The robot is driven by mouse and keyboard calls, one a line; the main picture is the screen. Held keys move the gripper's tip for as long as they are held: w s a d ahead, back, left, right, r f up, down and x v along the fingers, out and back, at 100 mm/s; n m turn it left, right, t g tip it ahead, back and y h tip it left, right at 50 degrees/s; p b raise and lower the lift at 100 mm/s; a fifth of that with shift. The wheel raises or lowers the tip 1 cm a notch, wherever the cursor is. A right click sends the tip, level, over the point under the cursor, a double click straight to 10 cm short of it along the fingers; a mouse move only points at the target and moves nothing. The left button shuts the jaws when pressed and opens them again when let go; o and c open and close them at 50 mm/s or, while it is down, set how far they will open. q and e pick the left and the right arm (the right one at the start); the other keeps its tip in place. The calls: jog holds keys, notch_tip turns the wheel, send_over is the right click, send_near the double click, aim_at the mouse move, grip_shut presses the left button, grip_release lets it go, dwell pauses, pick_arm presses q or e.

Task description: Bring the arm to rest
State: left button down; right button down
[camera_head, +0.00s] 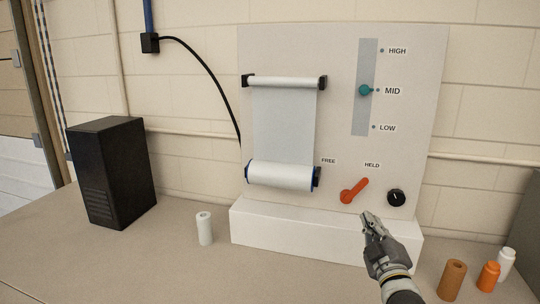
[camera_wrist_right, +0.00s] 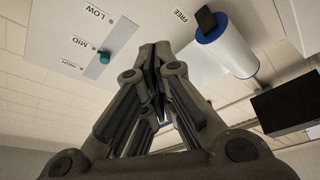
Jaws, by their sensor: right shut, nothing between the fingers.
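My right gripper (camera_head: 371,222) is shut and empty in front of the white base of the panel (camera_head: 300,50), just below the red lever (camera_head: 354,190). A small gap to the lever seems to show, but the depth is hard to tell. The red lever points up and right, toward the HELD label. In the right wrist view the fingers (camera_wrist_right: 155,50) are closed together, with the panel and roll beyond. The teal slider knob (camera_head: 366,90) stands at MID; it also shows in the right wrist view (camera_wrist_right: 104,56). My left gripper is not in view.
A white roll (camera_head: 280,176) feeds a sheet up to a bar. A black knob (camera_head: 396,197) is right of the lever. A black box (camera_head: 108,170) and a pale cylinder (camera_head: 204,228) stand left. Brown (camera_head: 452,280), orange (camera_head: 488,276) and white (camera_head: 505,262) containers stand right. The front-left table is clear.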

jog(key=s+a+f+m+g, duration=0.1)
jog(key=s+f+m+g, duration=0.3)
jog(key=s+f, duration=0.6)
jog(key=s+a+f+m+g, duration=0.15)
jog(key=s+f+g, duration=0.35)
jog(key=s+f, duration=0.5)
jog(key=s+a+f+m+g, duration=0.15)
jog(key=s+f+g, duration=0.25)
jog(key=s, duration=0.7)
jog(key=s+a+f+m+g, duration=0.15)
jog(key=s+f+g, duration=0.3)
jog(key=s, duration=0.55)
notch_tip(320, 180, down, 27)
jog(key=s, duration=0.2)
jog(key=s+d+f+g, duration=0.1)
jog(key=s+d+f, duration=0.1)
jog(key=s+f, duration=0.5)
jog(key=s+d+f, duration=0.1)
jog(key=s+f, duration=0.7)
jog(key=s, duration=0.1)
jog(key=shift+d+f+g, duration=0.3)
jog(key=shift+d+g, duration=0.05)
jog(key=shift+d, duration=0.05)
